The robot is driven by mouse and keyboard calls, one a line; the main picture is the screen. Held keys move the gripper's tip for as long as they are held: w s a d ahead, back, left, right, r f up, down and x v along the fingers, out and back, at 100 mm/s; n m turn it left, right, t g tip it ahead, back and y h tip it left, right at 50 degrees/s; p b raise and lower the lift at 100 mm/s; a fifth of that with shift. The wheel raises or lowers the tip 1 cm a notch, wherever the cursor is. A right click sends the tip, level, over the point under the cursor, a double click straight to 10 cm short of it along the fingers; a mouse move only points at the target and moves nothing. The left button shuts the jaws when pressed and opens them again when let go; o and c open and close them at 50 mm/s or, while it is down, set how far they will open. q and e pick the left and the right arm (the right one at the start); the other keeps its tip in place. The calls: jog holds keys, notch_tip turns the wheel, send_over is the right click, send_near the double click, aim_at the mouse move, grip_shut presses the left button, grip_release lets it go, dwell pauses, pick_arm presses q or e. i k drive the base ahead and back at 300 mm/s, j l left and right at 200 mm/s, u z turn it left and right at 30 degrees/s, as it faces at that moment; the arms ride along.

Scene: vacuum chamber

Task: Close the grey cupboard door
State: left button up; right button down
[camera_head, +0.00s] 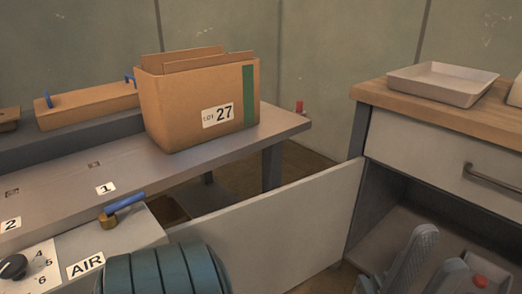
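The grey cupboard door (275,232) is a flat pale panel. The cupboard's shelf space below the drawer is exposed.
A shallow tray (447,84) sits on the wooden cupboard top. A box marked 27 (182,100) stands on the grey bench (75,180). An AIR panel (58,253) and a ribbed teal object (165,272) are at lower left. A red-topped item (480,281) shows low in the cupboard.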

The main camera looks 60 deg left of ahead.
aim_at(273, 241)
jog(key=u, duration=0.5)
jog(key=l+u, duration=0.15)
jog(key=u, duration=0.35)
jog(key=l+u, duration=0.15)
jog(key=u, duration=0.3)
jog(key=l+u, duration=0.1)
jog(key=u, duration=0.4)
jog(key=l+u, duration=0.15)
jog(key=u, duration=0.35)
jog(key=i, duration=0.05)
